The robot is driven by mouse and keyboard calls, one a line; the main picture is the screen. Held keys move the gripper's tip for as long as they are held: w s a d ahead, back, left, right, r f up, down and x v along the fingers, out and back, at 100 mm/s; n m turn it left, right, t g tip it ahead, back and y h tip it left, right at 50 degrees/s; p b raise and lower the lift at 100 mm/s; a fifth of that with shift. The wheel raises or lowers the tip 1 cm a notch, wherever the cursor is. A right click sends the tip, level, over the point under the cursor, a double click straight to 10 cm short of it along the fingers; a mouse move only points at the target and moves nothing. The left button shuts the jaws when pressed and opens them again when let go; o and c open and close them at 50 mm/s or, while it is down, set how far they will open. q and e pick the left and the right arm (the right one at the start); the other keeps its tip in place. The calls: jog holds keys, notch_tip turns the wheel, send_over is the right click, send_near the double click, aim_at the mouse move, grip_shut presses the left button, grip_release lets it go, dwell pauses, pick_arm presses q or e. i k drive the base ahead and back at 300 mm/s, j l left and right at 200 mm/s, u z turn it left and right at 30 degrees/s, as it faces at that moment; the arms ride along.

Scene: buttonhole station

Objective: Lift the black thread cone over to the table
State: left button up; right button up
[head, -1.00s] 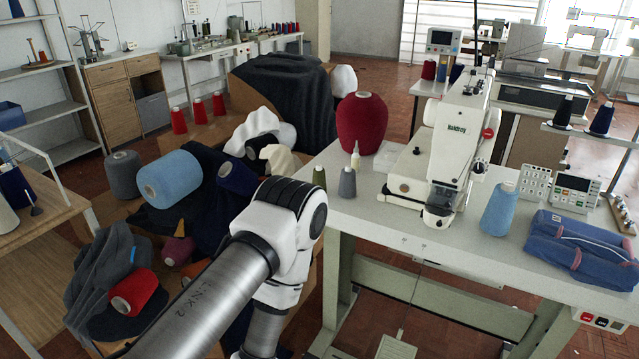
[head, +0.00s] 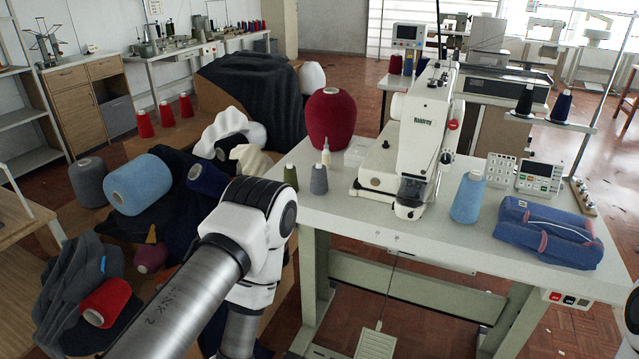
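A black thread cone (head: 524,101) stands upright on a narrow pale shelf at the back right, beside a navy cone (head: 561,106). The pale work table (head: 440,235) stands in the middle and right, with a white sewing machine on it. My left arm crosses the lower left in front of the table's left side, and its gripper is below the picture. Only a piece of my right arm shows at the lower right edge; its gripper is out of view.
Cones and dark cloth (head: 170,215) are heaped at left. A pole rises near the shelf.

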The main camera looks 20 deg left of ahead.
aim_at(523, 106)
jog(key=i+l+z, duration=0.2)
jog(key=l+z, duration=0.3)
jog(key=i+l+z, duration=0.3)
jog(key=z, duration=0.2)
jog(key=i+l+z, duration=0.25)
jog(key=z, duration=0.25)
jog(key=i+z, duration=0.5)
jog(key=i+l, duration=0.15)
jog(key=i, duration=0.2)
jog(key=i+l, duration=0.1)
jog(key=i, duration=0.25)
jog(key=i+l+u, duration=0.1)
jog(key=i, duration=0.3)
jog(key=i+u, duration=0.15)
jog(key=u, duration=0.25)
jog(key=i+u, duration=0.2)
jog(key=u, duration=0.25)
jog(key=i+u, duration=0.15)
jog(key=u, duration=0.25)
jog(key=i+l+u, duration=0.1)
jog(key=u, duration=0.35)
jog(key=i+l+u, duration=0.15)
jog(key=u, duration=0.25)
jog(key=i+l+u, duration=0.15)
jog(key=u, duration=0.25)
